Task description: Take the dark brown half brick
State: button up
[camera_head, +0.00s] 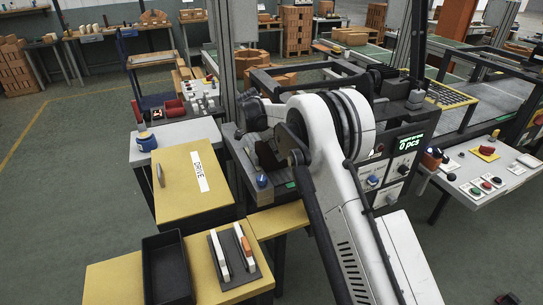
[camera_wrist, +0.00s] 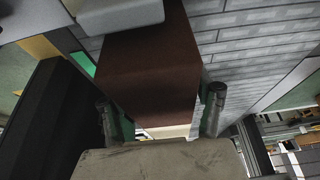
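The dark brown half brick (camera_wrist: 148,68) is in the upper middle of the wrist view, a plain dark block reaching between the two fingers of my gripper (camera_wrist: 160,112). One finger stands close along each side of it. I cannot tell whether the fingers press on it or leave a thin gap. A light grey rounded part covers the brick's upper left corner.
Left of the machine stand a yellow box marked DRIVE (camera_head: 193,182), a black tray (camera_head: 167,268) and a dark board with white and orange pieces (camera_head: 233,256). A control panel with buttons (camera_head: 487,178) is at right.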

grip_shut()
jog(key=shift+r, duration=0.15)
